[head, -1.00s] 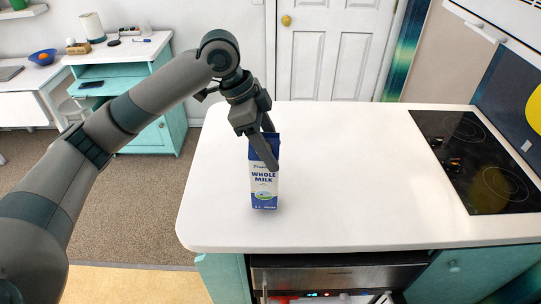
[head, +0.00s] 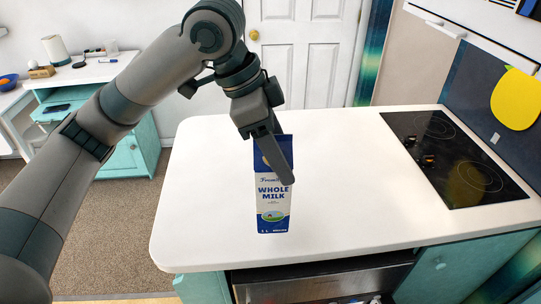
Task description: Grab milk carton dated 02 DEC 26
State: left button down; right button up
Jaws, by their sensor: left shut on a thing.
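A blue and white milk carton (head: 272,205) labelled "Whole Milk" is upright over the white countertop (head: 350,185). My left gripper (head: 278,160) comes down on it from above and is shut on its upper part, covering some of the front. I cannot tell if the carton's base touches the counter. No date can be read on the side that shows. My right gripper is not in view.
A black cooktop (head: 450,155) lies at the right of the counter. The counter around the carton is clear. A teal cabinet (head: 125,150) stands at the back left, and a white door (head: 310,50) is behind the counter.

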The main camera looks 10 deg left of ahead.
pick_arm(q)
jog(key=shift+s+d+r, duration=0.15)
jog(key=shift+d+r, duration=0.05)
jog(key=shift+r, duration=0.05)
dwell(0.3)
